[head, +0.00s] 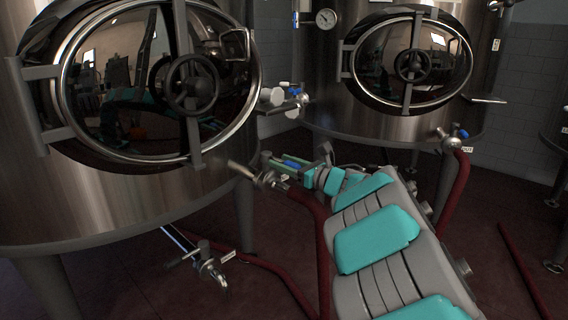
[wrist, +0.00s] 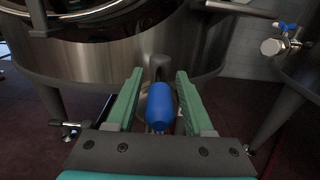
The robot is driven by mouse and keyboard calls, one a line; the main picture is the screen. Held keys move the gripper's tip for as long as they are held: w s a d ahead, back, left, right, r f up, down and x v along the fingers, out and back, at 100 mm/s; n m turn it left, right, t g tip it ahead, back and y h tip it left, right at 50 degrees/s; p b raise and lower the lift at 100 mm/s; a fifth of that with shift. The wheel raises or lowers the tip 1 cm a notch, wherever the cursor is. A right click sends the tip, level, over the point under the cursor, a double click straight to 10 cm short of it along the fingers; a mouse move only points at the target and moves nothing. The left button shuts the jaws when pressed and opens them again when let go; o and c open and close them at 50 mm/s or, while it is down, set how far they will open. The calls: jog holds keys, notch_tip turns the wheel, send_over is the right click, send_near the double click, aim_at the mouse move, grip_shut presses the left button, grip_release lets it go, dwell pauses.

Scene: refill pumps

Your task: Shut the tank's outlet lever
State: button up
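The near steel tank (head: 120,205) fills the left of the head view. Its outlet valve (head: 265,178) sticks out low on the right side, with a red hose on it. The blue lever (head: 292,162) shows at this valve, partly hidden by my gripper. In the wrist view, the lever's blue grip (wrist: 160,105) lies between the two green fingers of my gripper (wrist: 160,82), with a gap visible on both sides. My gripper is open around the lever. It also shows in the head view (head: 290,165). The lever's exact angle is hard to tell.
Another valve (head: 210,272) sits low under the near tank. Red hoses (head: 265,265) run across the dark red floor. The near tank's round hatch (head: 70,100) is close by.

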grip_shut()
dwell(1.2)
